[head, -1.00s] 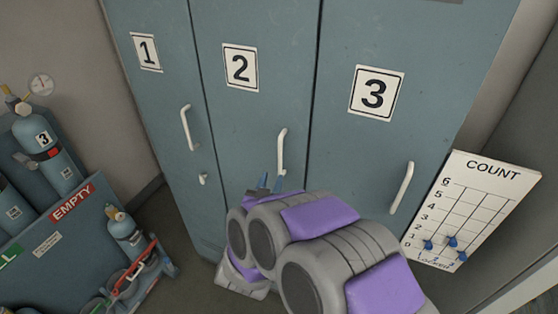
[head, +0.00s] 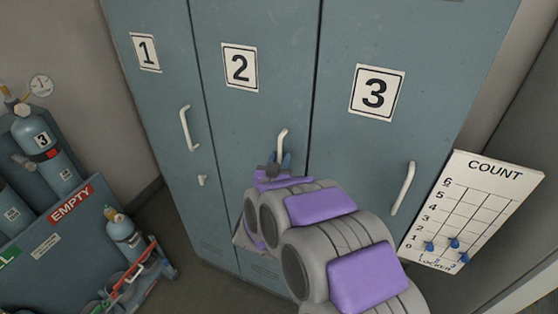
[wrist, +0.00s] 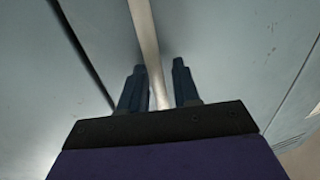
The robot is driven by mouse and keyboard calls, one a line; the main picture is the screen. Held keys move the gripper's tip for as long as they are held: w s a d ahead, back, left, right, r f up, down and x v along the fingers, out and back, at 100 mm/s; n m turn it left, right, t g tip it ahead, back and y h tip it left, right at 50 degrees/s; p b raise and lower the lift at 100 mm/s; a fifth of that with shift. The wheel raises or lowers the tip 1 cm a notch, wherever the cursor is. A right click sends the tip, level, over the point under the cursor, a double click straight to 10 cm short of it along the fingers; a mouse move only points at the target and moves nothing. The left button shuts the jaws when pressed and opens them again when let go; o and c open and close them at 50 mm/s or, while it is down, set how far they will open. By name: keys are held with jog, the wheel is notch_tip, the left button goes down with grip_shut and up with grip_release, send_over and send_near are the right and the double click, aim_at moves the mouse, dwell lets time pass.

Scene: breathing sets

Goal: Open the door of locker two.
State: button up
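Locker two's blue-grey door (head: 245,125) is closed flush between its neighbours in the head view, with a plate marked 2 (head: 240,67). Its white vertical handle (head: 282,143) is on the right side; the lower part is hidden behind my gripper (head: 275,163). In the wrist view, the handle (wrist: 146,40) runs down between the two dark blue fingers of my gripper (wrist: 159,88). The fingers are apart, one on each side of the bar. The left finger is close to the bar, and a gap shows at the right finger.
Locker one's handle (head: 186,128) and locker three's handle (head: 403,188) flank locker two. A count board (head: 476,210) is at the right. Gas cylinders (head: 40,145) and a blue bin marked EMPTY (head: 60,235) stand at the left. Some floor shows between bin and lockers.

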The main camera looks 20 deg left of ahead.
grip_shut()
jog(key=shift+r, duration=0.1)
dwell(0.3)
